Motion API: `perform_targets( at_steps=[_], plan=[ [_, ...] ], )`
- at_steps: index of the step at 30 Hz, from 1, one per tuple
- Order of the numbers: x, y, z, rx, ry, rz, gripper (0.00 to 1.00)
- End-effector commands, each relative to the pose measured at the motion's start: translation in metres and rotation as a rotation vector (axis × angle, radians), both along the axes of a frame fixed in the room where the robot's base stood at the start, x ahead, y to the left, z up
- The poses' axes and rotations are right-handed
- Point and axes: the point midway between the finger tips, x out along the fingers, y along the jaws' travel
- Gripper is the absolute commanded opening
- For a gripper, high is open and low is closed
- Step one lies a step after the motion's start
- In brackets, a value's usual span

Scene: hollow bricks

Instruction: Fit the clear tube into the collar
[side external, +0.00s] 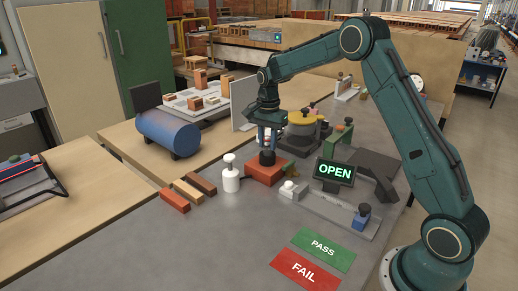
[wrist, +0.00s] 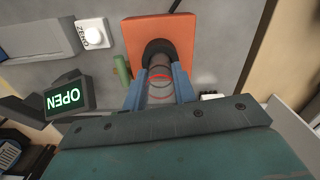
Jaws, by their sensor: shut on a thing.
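The clear tube (wrist: 159,92), with red rings on it, stands between the two blue fingers of my gripper (wrist: 160,76) in the wrist view. My gripper (side external: 268,136) is shut on the tube and points down above the collar in the side view. The black collar (side external: 267,158) sits on top of an orange-red hollow brick (side external: 262,174). In the wrist view the collar (wrist: 158,47) lies just beyond the fingertips, in line with the tube. The tube's lower end is at or near the collar's mouth; I cannot tell whether it is inside.
A white bottle (side external: 231,174) stands left of the brick, near several loose bricks (side external: 187,192). A lit OPEN sign (side external: 334,171) and a grey fixture (side external: 340,215) stand to the right. Yellow-topped equipment (side external: 302,119) is behind. PASS (side external: 323,248) and FAIL (side external: 305,270) mats lie in front.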

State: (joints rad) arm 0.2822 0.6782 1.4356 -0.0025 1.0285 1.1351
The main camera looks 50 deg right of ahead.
Motion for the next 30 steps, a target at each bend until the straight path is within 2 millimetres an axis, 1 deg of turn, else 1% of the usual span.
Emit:
perform_targets(
  at_steps=[11,12,14,15,25,30],
  plan=[
    [0.000,0.000,-0.003,0.000,0.001,0.000,0.04],
    [0.000,0.000,-0.003,0.000,0.001,0.000,0.34],
    [0.000,0.000,-0.003,0.000,0.001,0.000,0.46],
    [0.000,0.000,-0.003,0.000,0.001,0.000,0.48],
    [0.000,0.000,-0.001,0.000,0.000,0.000,0.48],
    [0.001,0.000,0.007,-0.001,-0.002,0.000,0.48]
  ],
)
